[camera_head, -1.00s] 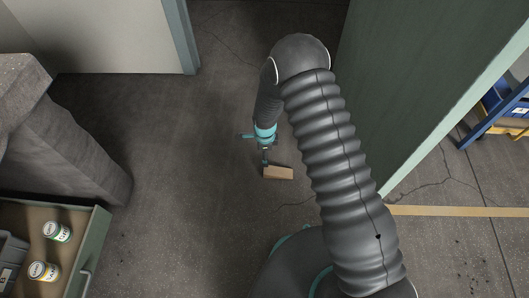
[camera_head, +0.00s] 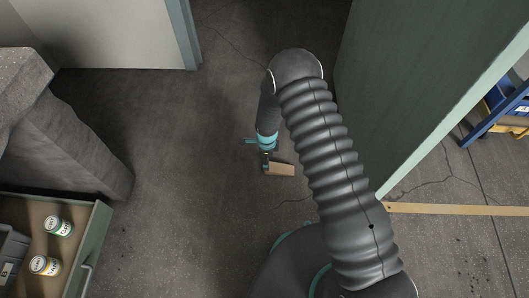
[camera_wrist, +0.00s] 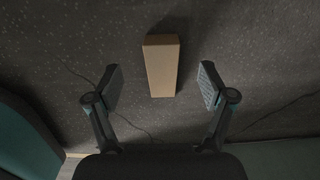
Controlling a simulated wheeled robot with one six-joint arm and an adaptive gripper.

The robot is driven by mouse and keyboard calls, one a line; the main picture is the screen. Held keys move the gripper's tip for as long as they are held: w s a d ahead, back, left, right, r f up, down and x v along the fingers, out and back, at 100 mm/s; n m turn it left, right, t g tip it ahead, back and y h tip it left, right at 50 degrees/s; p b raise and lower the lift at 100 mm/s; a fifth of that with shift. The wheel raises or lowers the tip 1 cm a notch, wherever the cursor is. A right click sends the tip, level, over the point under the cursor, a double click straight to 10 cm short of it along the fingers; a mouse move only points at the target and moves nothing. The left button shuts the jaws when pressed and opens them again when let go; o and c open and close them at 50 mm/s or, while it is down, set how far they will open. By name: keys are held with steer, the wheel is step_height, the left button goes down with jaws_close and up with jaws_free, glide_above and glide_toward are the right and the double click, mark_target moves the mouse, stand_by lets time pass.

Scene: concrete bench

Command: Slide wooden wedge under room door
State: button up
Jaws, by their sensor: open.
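The wooden wedge (camera_head: 281,169) lies on the concrete floor, left of the open green door (camera_head: 420,80). In the wrist view the wedge (camera_wrist: 161,66) is a tan block, lying lengthwise between and a little beyond the two fingertips. My gripper (camera_head: 266,165) is low over the floor at the wedge's left end. In the wrist view my gripper (camera_wrist: 161,86) is open, with a gap between each finger pad and the wedge. Whether the fingertips are level with the wedge is hard to tell. My arm hides part of the door's lower edge.
A concrete bench (camera_head: 60,130) stands at the left, above an open drawer (camera_head: 100,235) holding two cans. A tan strip (camera_head: 455,210) crosses the floor at the right, near a blue rack (camera_head: 500,115). The floor left of the wedge is clear.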

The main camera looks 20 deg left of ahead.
mark_target(275, 168)
step_height(275, 168, down, 8)
steer(key=shift+r, duration=0.25)
